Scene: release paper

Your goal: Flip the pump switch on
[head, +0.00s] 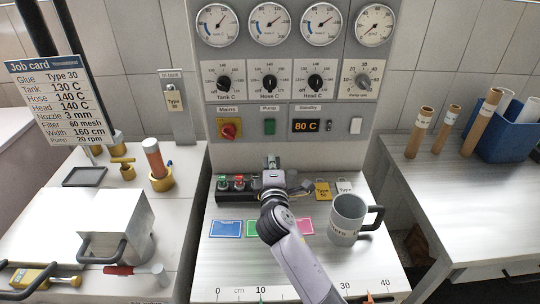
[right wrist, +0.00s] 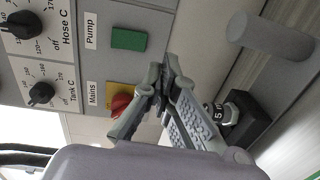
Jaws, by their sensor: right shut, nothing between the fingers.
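The pump switch (head: 269,127) is a green rocker under the "Pump" label on the grey control panel (head: 340,118). It also shows in the right wrist view (right wrist: 128,39), near the top. My right gripper (head: 271,160) is in front of the panel, below the pump switch in the head view. Its fingers (right wrist: 158,88) are shut and empty, and they appear apart from the switch. The switch face is not covered in either view. My left gripper is not in view.
The red mains knob (head: 229,130) is left of the pump switch; a white switch (head: 356,126) is at the right. A black block with buttons (head: 236,189), coloured cards (head: 226,228) and a grey mug (head: 348,216) are on the bench below. Dials are above.

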